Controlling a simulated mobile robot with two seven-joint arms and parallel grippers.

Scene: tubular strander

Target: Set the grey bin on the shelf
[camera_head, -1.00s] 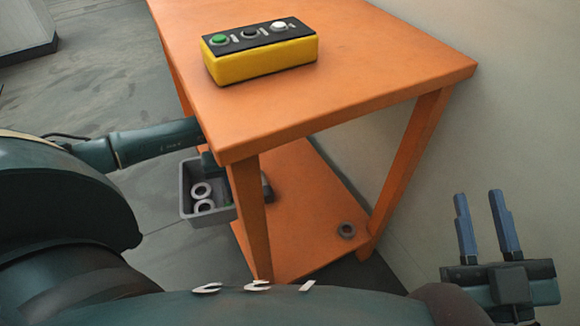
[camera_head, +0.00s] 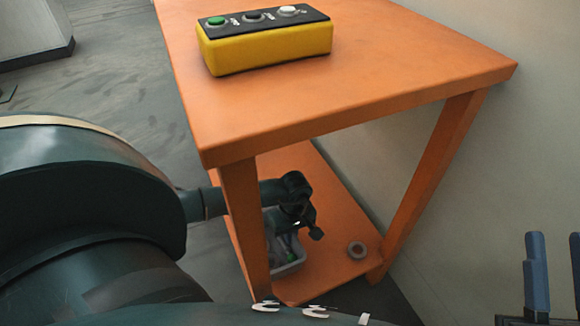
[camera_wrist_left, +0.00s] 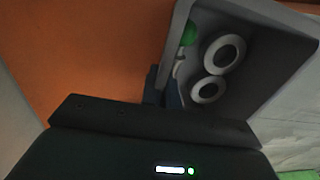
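The grey bin (camera_head: 291,268) is at the lower orange shelf (camera_head: 325,275) of the table, partly hidden behind the front table leg. I cannot tell whether it rests on the shelf or hangs just above it. In the left wrist view the bin (camera_wrist_left: 258,72) holds two pale rings and a green item. My left gripper (camera_wrist_left: 165,90) is at the bin's wall and appears shut on it; the fingertips are partly hidden. In the head view my left arm reaches in behind the front leg. My right gripper (camera_head: 556,270) is open and empty at the lower right edge.
The orange table top (camera_head: 360,75) is above the shelf and carries a yellow button box (camera_head: 265,45). The front leg (camera_head: 246,225) and right leg (camera_head: 430,180) frame the shelf opening. A wall stands at right.

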